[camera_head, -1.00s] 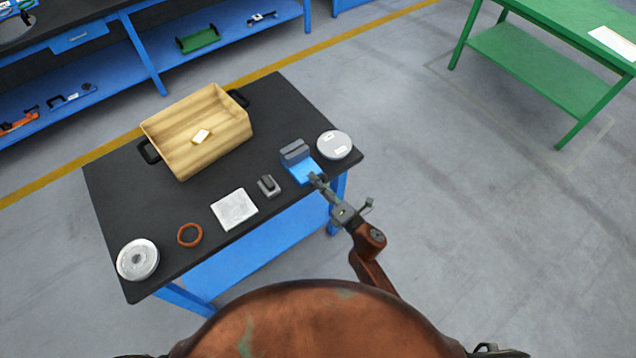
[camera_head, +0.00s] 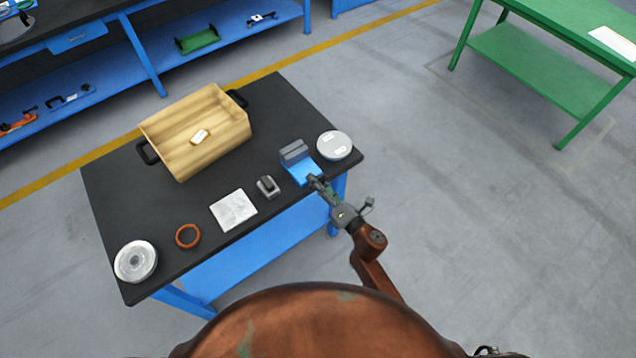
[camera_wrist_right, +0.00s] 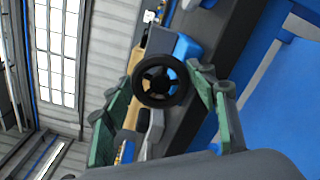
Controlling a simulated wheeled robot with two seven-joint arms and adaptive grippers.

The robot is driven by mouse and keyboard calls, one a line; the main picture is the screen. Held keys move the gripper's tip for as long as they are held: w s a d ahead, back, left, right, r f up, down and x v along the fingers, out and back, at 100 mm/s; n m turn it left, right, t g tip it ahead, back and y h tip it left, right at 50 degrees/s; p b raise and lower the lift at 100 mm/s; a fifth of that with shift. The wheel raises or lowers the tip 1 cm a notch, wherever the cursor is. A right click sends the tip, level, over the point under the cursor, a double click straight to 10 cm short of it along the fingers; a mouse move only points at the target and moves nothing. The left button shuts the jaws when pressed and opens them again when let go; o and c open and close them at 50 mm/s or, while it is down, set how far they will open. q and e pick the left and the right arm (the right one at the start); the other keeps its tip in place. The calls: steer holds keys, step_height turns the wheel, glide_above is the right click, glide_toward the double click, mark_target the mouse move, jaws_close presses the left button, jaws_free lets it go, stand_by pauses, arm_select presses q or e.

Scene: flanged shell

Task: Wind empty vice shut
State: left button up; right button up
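The vice (camera_head: 297,164) has a blue base and grey jaw blocks. It sits on the black table near its right front edge. The jaws look close together, but I cannot tell the exact gap. My right gripper (camera_head: 317,181) is at the vice's front end, reaching in from the lower right. In the right wrist view, a black spoked handwheel (camera_wrist_right: 136,88) lies between the two green fingers of this gripper (camera_wrist_right: 159,80). The fingers are spread on either side of the wheel. I cannot tell whether they touch it. My left gripper is out of view.
A round grey-white disc (camera_head: 334,145) stands close right of the vice. Left of it are a small grey block (camera_head: 268,187), a pale square plate (camera_head: 233,210), an orange ring (camera_head: 188,236) and a silver round part (camera_head: 136,261). A wooden box (camera_head: 213,151) is behind.

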steer(key=v, duration=0.8)
stand_by(0.4)
steer(key=s+d+f+m+g+h, duration=0.1)
steer(key=d+f+m+h, duration=0.3)
steer(key=f, duration=0.7)
steer(key=s+d+f+m+g+h, duration=0.1)
steer(key=d+f+m, duration=0.45)
steer(key=f, duration=0.45)
steer(key=s+d+f+m+g+h, duration=0.2)
steer(key=s+d+f+m, duration=0.3)
steer(key=f, duration=0.4)
steer(key=s+d+f+m+g+h, duration=0.1)
steer(key=s+d+f+m+h, duration=0.15)
steer(key=s+d+f, duration=0.55)
steer(key=s+d+f+m+g, duration=0.2)
steer(key=s+f+m, duration=0.2)
steer(key=s+f, duration=0.4)
steer(key=s+d+f+m+g, duration=0.2)
steer(key=s+f+m+g, duration=0.1)
steer(key=s+f, duration=0.5)
steer(key=s+d+f+m+g, duration=0.1)
steer(key=s+f+m+g, duration=0.1)
steer(key=s, duration=0.9)
steer(key=s+d+f+m+g+h, duration=0.1)
steer(key=s+m, duration=0.3)
steer(key=s, duration=0.8)
steer(key=shift+f+g, duration=0.6)
